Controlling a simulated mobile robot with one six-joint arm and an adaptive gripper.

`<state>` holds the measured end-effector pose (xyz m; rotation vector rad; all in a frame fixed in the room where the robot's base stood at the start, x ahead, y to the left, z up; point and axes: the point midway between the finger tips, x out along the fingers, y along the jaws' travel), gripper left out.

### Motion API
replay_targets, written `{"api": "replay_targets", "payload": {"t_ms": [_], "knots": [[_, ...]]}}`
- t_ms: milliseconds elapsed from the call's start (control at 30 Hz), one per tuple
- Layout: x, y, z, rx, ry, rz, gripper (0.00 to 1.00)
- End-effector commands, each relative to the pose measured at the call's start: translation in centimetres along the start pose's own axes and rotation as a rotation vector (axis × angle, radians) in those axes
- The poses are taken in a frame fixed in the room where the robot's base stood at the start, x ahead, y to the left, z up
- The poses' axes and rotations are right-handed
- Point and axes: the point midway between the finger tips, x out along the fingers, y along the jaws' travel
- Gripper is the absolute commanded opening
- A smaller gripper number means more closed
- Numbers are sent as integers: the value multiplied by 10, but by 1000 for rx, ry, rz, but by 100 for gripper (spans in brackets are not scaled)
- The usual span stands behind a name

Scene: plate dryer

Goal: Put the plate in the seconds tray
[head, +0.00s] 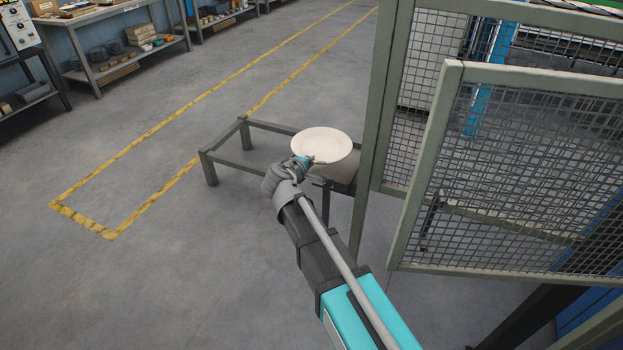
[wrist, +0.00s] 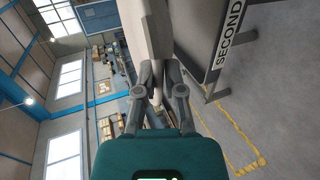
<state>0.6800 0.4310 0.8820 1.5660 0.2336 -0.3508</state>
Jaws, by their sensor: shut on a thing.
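The pale round plate (head: 322,143) is held out at the end of my arm, roughly level in the head view. My gripper (head: 306,161) is shut on its near rim. In the wrist view the plate (wrist: 150,35) shows nearly edge-on between the fingertips (wrist: 157,93). A white sign reading "SECOND" (wrist: 229,35), cut off by the frame edge, shows at the right of the wrist view on a grey surface. In the head view a low grey stand (head: 222,149) lies behind and below the plate. The plate hides part of it, and I cannot make out the tray's inside.
A mesh guard panel (head: 500,170) in a grey frame stands close on the right, with a post (head: 378,110) just right of the plate. Shelves with goods (head: 125,45) stand at the back left. The floor left of the stand is clear, with yellow lines (head: 130,165).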

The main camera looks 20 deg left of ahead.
Motion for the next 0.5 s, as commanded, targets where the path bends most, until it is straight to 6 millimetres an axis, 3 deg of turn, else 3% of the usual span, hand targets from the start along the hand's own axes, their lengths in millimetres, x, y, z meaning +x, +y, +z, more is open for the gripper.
{"api": "replay_targets", "payload": {"t_ms": [200, 500], "knots": [[21, -14, -6, -1, 0, 1, 0], [26, -15, -6, -1, -1, 1, 0]]}}
